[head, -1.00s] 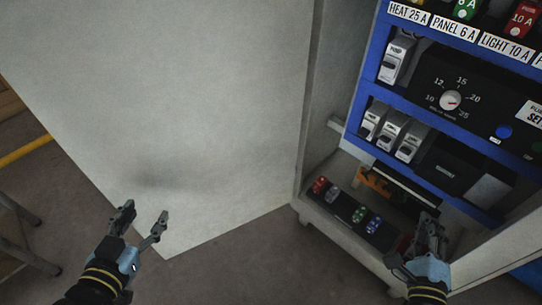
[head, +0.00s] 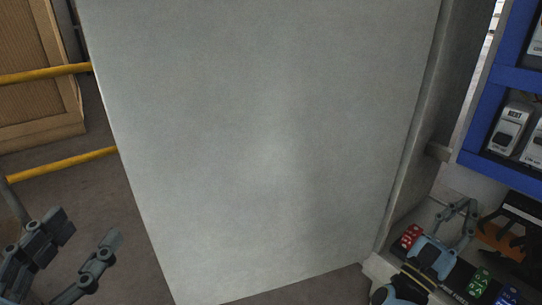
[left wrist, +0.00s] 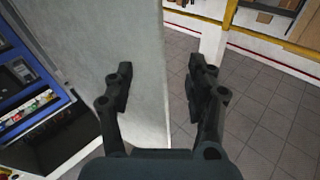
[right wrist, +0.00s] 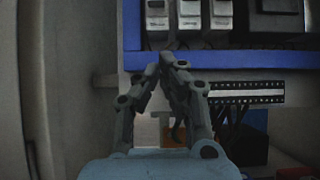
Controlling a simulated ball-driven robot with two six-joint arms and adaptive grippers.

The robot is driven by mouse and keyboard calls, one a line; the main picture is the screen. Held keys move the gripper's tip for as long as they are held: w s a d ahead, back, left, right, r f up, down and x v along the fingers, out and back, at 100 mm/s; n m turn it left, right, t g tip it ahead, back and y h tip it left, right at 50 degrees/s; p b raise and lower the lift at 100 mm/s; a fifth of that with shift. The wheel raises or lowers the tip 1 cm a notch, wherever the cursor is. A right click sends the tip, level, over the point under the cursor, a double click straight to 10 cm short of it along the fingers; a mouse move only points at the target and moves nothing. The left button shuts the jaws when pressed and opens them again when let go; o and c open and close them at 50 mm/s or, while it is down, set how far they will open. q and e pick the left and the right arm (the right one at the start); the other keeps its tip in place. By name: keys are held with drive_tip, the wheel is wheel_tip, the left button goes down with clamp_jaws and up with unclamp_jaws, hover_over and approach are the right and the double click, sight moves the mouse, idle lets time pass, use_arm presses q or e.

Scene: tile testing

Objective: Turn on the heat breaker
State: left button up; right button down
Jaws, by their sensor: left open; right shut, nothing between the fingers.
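A row of white breakers shows in the blue panel. In the head view the leftmost breaker (head: 512,128) carries a small label that looks like HEAT, though it is hard to read; its neighbour (head: 534,150) is cut by the frame edge. The right wrist view shows three breakers (right wrist: 157,18) above the blue rail. My right gripper (head: 460,213) is shut and empty, below and left of the breakers, over the fuse strip; in its wrist view the fingertips (right wrist: 167,62) meet just at the rail. My left gripper (head: 80,240) is open and empty, left of the grey door.
The large grey cabinet door (head: 260,140) stands open between my grippers. Coloured fuses (head: 481,281) sit in a black strip below the breakers. The blue rail (right wrist: 240,60) runs beneath them. Yellow rails (head: 60,163) and a wooden crate (head: 40,80) are at the left.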

use_arm(q)
drive_tip(key=f, duration=0.2)
drive_tip(key=s+f+b, duration=0.1)
drive_tip(key=shift+f+g, duration=0.3)
drive_tip(key=shift+f, duration=0.05)
use_arm(e)
drive_tip(key=shift+w+f, duration=0.3)
drive_tip(key=shift+f, duration=0.2)
drive_tip(key=shift+w+f, duration=0.3)
drive_tip(key=shift+f, duration=0.2)
